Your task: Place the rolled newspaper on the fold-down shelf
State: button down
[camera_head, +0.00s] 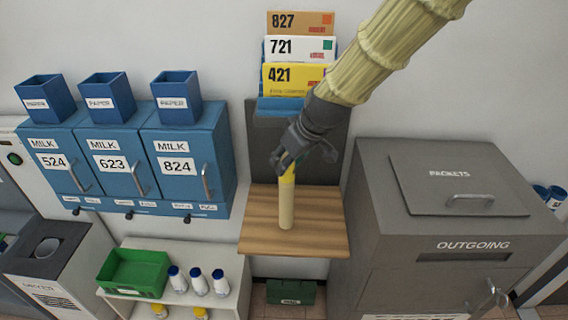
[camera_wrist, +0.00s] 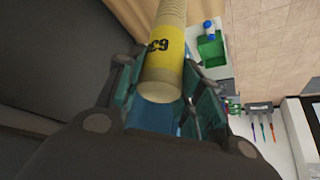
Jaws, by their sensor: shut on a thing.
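The rolled newspaper (camera_head: 286,208) is a beige tube with a yellow band. It stands about upright over the wooden fold-down shelf (camera_head: 325,236) in the head view. I cannot tell whether its lower end touches the shelf. My gripper (camera_head: 290,165) is shut on its upper part, pointing down. In the wrist view the roll (camera_wrist: 164,70) lies between the fingers (camera_wrist: 160,85), its yellow band showing dark digits that look like 63. My gripper hides part of the roll's upper end in the head view.
A blue letter rack (camera_head: 293,106) with envelopes is on the wall behind my gripper. Blue milk boxes (camera_head: 182,150) with paper bins are at left. A grey OUTGOING box (camera_head: 450,215) stands close at right. A green crate (camera_head: 135,270) and bottles are at lower left. The shelf looks otherwise bare.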

jog(key=shift+w+a, duration=0.3)
jog(key=shift+w, duration=0.05)
jog(key=shift+w+f+p, duration=0.1)
jog(key=shift+f+p, duration=0.9)
jog(key=shift+f, duration=0.95)
jog(key=c, duration=0.9)
grip_release()
jog(key=shift+c, duration=0.2)
jog(key=shift+r, duration=0.25)
jog(key=b+v, duration=0.3)
jog(key=v, duration=0.8)
jog(key=shift+d+r, duration=0.15)
jog(key=shift+r, duration=0.15)
